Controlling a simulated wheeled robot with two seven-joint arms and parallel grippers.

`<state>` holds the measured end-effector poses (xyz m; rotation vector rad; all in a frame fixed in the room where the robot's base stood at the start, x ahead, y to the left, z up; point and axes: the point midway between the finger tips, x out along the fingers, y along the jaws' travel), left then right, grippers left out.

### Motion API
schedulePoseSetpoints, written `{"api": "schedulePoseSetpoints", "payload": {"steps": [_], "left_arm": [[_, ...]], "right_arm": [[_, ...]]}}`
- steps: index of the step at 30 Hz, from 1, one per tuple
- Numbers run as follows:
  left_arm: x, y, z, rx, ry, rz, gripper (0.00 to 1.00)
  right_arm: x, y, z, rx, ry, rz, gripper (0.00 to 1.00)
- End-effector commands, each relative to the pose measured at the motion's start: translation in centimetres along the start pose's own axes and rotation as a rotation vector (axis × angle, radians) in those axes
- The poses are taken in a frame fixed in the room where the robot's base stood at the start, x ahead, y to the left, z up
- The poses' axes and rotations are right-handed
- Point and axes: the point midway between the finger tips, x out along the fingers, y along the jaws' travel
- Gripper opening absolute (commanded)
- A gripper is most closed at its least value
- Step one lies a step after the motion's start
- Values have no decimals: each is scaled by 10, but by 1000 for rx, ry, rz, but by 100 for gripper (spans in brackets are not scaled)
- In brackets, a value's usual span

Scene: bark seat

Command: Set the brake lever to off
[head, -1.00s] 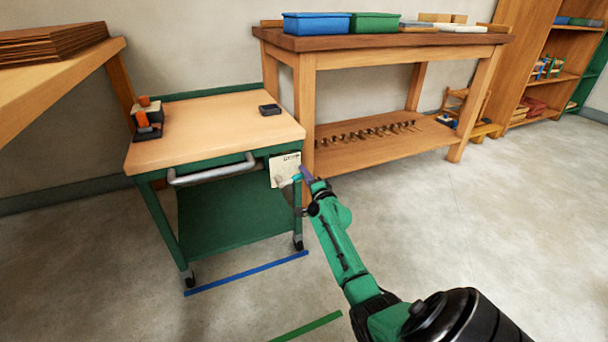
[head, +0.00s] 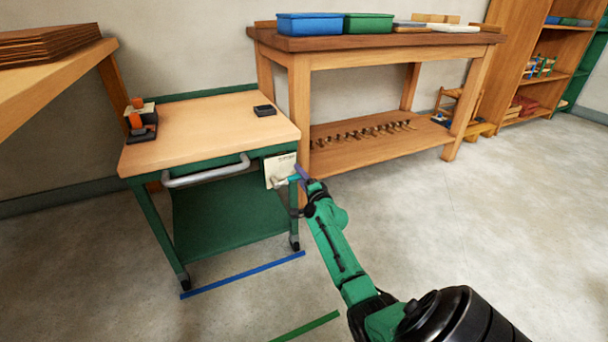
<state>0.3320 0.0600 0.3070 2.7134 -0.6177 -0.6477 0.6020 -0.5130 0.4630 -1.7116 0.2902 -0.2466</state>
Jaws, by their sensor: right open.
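The cart (head: 205,130) has a light wood top, a green frame and a grey push handle (head: 207,173). A cream brake plate (head: 281,167) is fixed at its front right corner. A small pale lever (head: 279,182) shows on the plate, partly hidden by my gripper; its exact setting is too small to tell. My right gripper (head: 294,179) is open, with its teal and purple fingers at the plate close to the lever. I cannot tell whether it touches the lever. My left gripper is not in view.
A blue tape line (head: 243,275) lies on the floor under the cart, and a green line (head: 306,326) lies nearer. A workbench (head: 385,48) with bins stands behind to the right. The floor at right is clear.

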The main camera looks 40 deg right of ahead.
Motion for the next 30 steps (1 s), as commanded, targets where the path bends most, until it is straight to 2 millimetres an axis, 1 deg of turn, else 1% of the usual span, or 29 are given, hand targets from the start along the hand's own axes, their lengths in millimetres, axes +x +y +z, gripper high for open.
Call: {"api": "schedulePoseSetpoints", "payload": {"steps": [2, 5, 8, 9, 15, 18, 22, 30], "left_arm": [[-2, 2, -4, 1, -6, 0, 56], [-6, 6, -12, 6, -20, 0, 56], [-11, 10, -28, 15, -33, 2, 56], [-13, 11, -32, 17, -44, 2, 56], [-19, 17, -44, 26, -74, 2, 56], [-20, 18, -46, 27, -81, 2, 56], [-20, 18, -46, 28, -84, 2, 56], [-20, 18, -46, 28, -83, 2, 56]], "right_arm": [[-7, -1, 0, 0, -1, 2, 56], [-23, -3, 0, -1, -2, 4, 56], [-48, -3, 0, -2, -1, 5, 56], [-59, -4, -1, -1, -1, 5, 56], [-116, -2, 0, -1, -1, 4, 56], [-134, -1, 0, 0, -1, 3, 56], [-144, 0, 0, 1, -1, 1, 56], [-144, 0, 0, 2, 0, 0, 56]]}}
